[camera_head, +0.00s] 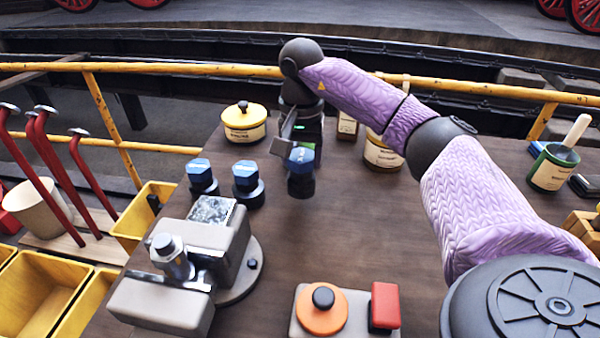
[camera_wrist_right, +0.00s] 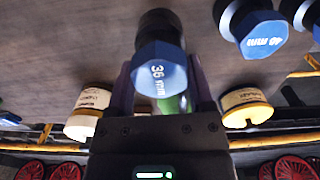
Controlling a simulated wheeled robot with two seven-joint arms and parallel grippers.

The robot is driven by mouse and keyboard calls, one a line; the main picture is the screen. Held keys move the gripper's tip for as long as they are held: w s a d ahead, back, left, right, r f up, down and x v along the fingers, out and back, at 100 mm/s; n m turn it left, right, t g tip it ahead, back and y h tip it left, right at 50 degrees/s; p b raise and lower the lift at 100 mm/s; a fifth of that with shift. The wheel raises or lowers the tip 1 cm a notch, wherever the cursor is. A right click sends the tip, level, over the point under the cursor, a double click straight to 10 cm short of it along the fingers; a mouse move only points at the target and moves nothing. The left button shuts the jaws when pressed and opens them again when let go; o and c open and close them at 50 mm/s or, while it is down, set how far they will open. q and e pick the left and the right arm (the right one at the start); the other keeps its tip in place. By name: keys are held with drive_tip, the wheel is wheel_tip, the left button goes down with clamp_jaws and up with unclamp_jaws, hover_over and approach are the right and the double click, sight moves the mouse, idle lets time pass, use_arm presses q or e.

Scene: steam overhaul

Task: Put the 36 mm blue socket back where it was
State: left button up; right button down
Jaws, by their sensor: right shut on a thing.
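The 36 mm blue socket (camera_head: 301,160) has a blue hex top and a dark round body, and stands upright. My right gripper (camera_head: 289,142) is shut on it. The right wrist view shows its blue top marked "36 mm" (camera_wrist_right: 160,70) between my two fingers (camera_wrist_right: 161,92). I cannot tell whether its base touches the table. The 40 mm blue socket (camera_wrist_right: 262,35) stands beside it, and another blue-topped socket (camera_wrist_right: 307,14) shows at that view's edge. In the head view two such sockets stand left of it, one nearer (camera_head: 247,182) and one farther (camera_head: 202,178). My left gripper is not in view.
A yellow lidded pot (camera_head: 244,124) stands behind the sockets, and another tin (camera_head: 382,152) behind to the right. A grey vise-like fixture (camera_head: 205,255) is at front left, an orange-knobbed box (camera_head: 322,310) at front. The wooden table (camera_head: 345,230) is bare right of the held socket.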

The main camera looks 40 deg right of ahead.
sight(301, 176)
wheel_tip(301, 176, down, 4)
drive_tip(key=shift+f+b, duration=0.2)
drive_tip(key=shift+b, duration=0.4)
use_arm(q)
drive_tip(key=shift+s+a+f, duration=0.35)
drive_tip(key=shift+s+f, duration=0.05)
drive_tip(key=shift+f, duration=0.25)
use_arm(e)
drive_tip(key=shift+f, duration=0.15)
drive_tip(key=shift+c, duration=1.4)
unclamp_jaws()
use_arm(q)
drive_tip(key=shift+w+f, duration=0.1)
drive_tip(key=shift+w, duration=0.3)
use_arm(e)
drive_tip(key=shift+o, duration=1.4)
drive_tip(key=shift+a, duration=0.1)
wheel_tip(301, 176, up, 12)
drive_tip(key=p, duration=0.4)
drive_tip(key=shift+r, duration=0.25)
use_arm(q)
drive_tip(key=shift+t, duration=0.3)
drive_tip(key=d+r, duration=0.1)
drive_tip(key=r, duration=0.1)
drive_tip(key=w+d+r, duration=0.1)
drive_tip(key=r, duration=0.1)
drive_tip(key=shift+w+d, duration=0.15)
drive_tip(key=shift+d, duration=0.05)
